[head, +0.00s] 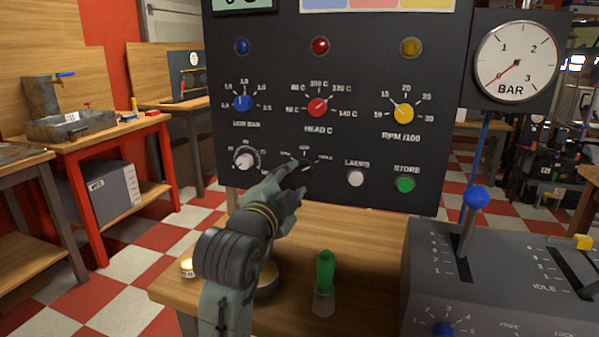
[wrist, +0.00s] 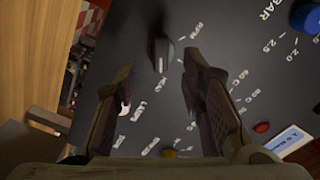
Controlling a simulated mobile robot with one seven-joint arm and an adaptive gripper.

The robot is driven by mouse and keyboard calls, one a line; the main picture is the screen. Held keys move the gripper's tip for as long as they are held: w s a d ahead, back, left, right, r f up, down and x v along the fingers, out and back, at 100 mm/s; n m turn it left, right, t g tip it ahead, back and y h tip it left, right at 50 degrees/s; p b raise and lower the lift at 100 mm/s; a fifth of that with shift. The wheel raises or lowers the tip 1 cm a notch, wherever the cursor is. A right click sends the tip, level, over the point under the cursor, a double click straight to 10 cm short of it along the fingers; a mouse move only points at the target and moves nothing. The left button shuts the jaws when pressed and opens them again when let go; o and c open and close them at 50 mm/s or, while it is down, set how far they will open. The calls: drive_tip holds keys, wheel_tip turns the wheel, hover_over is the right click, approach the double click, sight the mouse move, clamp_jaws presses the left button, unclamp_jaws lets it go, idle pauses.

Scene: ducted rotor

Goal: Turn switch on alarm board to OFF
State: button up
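The alarm board (head: 340,120) is a dark upright panel on a wooden bench. A small dark switch with a pale edge (wrist: 163,52) shows in the wrist view, just beyond and between my fingertips, with small white labels around it. In the head view my gripper (head: 298,172) is at the lower middle of the board and hides most of this switch, so its pointed position is unclear there. In the wrist view my gripper (wrist: 160,68) is open, its two fingers apart, with nothing held between them. I see no clear contact with the switch.
Near my gripper are a white-grey dial (head: 244,160), a red knob (head: 317,107), a yellow knob (head: 404,113), a white LAMPS button (head: 356,178) and a green STORE button (head: 405,185). A green-topped bottle (head: 325,270) stands below. A lever console (head: 480,285) stands at right.

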sight(301, 171)
drive_tip(key=x, duration=0.5)
drive_tip(key=shift+p, duration=0.3)
clamp_jaws()
